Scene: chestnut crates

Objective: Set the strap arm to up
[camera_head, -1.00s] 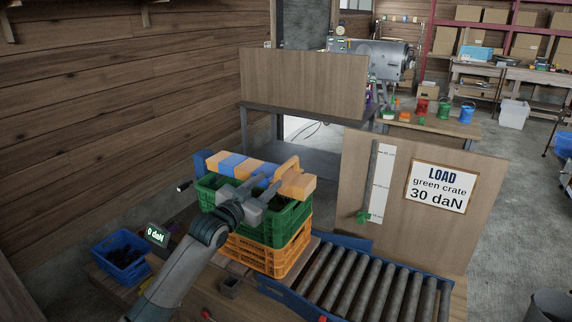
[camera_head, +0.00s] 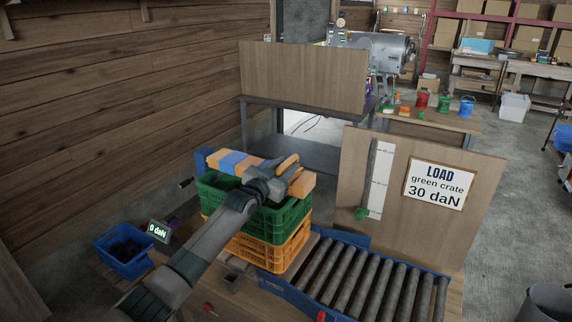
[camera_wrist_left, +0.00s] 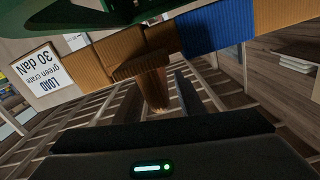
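The strap arm (camera_head: 226,160) is an orange-and-blue striped beam lying across the top of the green crate (camera_head: 284,222). It looks about level. Near its right end an orange handle (camera_head: 287,162) sticks out. My left gripper (camera_head: 284,173) is at this handle, and my arm hides part of the beam and crate. In the left wrist view, which is upside down, the handle (camera_wrist_left: 155,88) stands between the fingers, with a gap visible beside it, so the gripper seems open around it. The striped beam (camera_wrist_left: 208,32) crosses above. My right gripper is out of view.
The green crate stands on an orange crate (camera_head: 268,252). A roller conveyor (camera_head: 345,280) is at right. A blue bin (camera_head: 124,262) and a display reading 0 daN (camera_head: 158,231) are at left. A board (camera_head: 400,230) carries a load sign and a scale with a green pointer (camera_head: 362,214).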

